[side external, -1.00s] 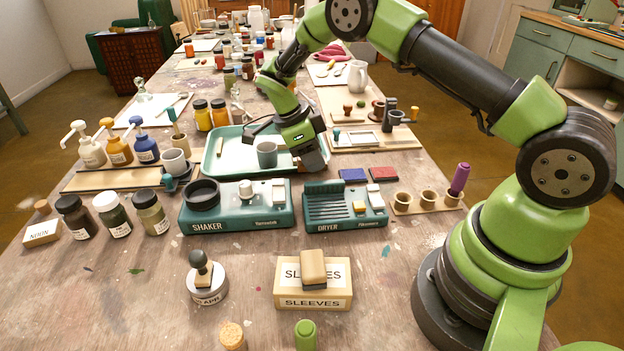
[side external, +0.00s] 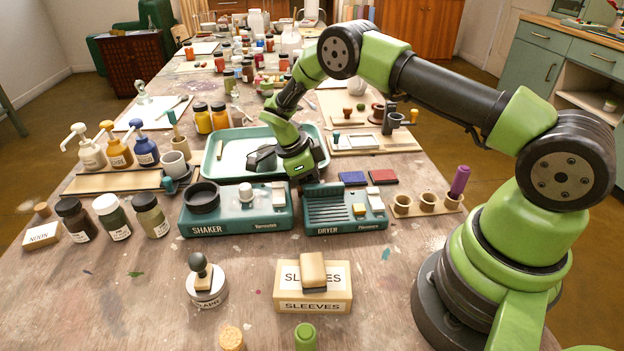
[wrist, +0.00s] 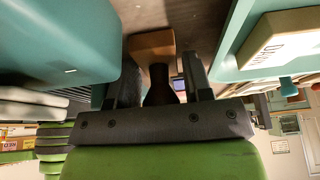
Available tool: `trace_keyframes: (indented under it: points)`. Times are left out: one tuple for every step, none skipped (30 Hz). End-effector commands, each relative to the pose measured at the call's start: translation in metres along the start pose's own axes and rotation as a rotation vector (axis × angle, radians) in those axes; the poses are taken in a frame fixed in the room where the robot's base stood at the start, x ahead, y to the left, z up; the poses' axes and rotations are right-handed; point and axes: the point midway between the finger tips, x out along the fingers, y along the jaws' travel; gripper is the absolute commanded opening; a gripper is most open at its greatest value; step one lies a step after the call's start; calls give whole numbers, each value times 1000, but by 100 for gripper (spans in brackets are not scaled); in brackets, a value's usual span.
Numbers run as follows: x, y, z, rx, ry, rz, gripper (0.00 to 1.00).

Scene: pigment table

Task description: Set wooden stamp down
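My gripper (wrist: 160,85) points down in the gap between the shaker and the dryer. In the wrist view its two fingers stand on either side of the dark handle of the wooden stamp (wrist: 150,43) and look closed on it. The stamp's brown wooden block lies beyond the fingertips, over the bare table; whether it touches the table I cannot tell. In the side external view my gripper (side external: 302,178) is behind the two devices, and its fingertips and the stamp are hidden.
The teal shaker (side external: 237,222) and dryer (side external: 345,225) stand close on both sides. A teal tray (side external: 212,165) lies behind. Red (side external: 382,177) and blue (side external: 352,178) pads lie behind the dryer.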

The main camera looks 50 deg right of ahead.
Motion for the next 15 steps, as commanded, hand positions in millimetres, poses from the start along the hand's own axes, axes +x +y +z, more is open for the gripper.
trace_keyframes:
  points:
    - [0, 0, 0, 0, 0, 0, 46]
    - [0, 0, 0, 0, 0, 0, 46]
    - [0, 0, 0, 0, 0, 0, 46]
    - [0, 0, 0, 0, 0, 0, 46]
    - [-1, 0, 0, 0, 0, 0, 46]
    - [-3, 0, -1, 0, 0, 0, 46]
    - [-5, 0, -1, 0, -1, -1, 46]
    - [-8, 0, -1, -1, -1, -3, 46]
    - [-14, -1, -1, -1, -2, -3, 46]
    - [-19, -1, 0, -1, -3, -5, 46]
    - [-25, -1, 0, 1, -3, -4, 46]
    - [-33, -1, 0, 0, -4, -5, 46]
    - [-40, -1, 0, 0, -4, -5, 46]
    - [-47, -1, 0, 1, -3, -6, 46]
    - [-57, -1, 0, 0, -3, -7, 46]
